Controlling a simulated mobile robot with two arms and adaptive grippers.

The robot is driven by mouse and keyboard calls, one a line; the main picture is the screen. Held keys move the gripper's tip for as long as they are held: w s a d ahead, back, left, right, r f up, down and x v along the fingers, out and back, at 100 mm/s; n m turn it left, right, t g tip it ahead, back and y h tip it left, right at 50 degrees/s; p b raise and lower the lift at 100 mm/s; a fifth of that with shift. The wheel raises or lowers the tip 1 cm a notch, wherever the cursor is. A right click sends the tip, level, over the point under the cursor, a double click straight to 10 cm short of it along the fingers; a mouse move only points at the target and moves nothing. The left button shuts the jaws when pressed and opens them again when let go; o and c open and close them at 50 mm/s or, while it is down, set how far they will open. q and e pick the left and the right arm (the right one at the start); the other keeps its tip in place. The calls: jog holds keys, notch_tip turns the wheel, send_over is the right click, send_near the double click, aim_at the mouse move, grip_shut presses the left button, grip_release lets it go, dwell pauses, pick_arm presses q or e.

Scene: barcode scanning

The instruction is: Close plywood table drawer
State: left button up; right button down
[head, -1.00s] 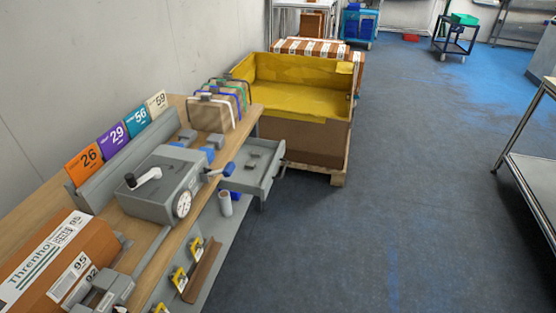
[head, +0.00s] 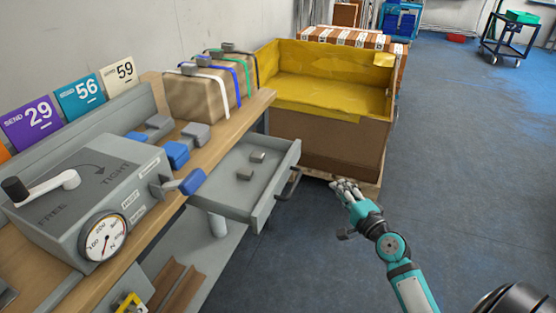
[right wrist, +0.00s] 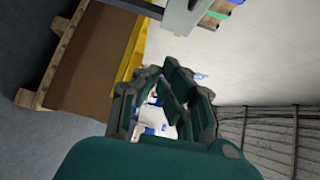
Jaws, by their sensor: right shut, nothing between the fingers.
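The grey drawer (head: 238,178) of the plywood table (head: 232,116) is pulled out to the right in the head view. My right gripper (head: 345,187) is to the right of the drawer front, apart from the handle, over the floor. It is shut and empty. In the right wrist view the fingers (right wrist: 168,95) appear dark green and close together, and a grey edge shows at the top. My left gripper is not in view.
A grey tensioning machine (head: 95,190) with a dial stands on the table. Strapped boxes (head: 195,98) sit behind it. A large crate lined in yellow (head: 325,100) stands on a pallet beyond the drawer.

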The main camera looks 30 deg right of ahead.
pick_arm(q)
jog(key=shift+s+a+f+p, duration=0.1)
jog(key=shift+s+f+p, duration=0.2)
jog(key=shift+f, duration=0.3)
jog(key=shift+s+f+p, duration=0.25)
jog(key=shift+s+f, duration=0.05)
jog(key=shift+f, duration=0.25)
pick_arm(e)
jog(key=w+a+r, duration=0.1)
jog(key=w+a, duration=0.1)
jog(key=w, duration=1.1)
jog(key=shift+w+r, duration=0.15)
jog(key=shift+r, duration=0.05)
jog(key=shift+a, duration=0.15)
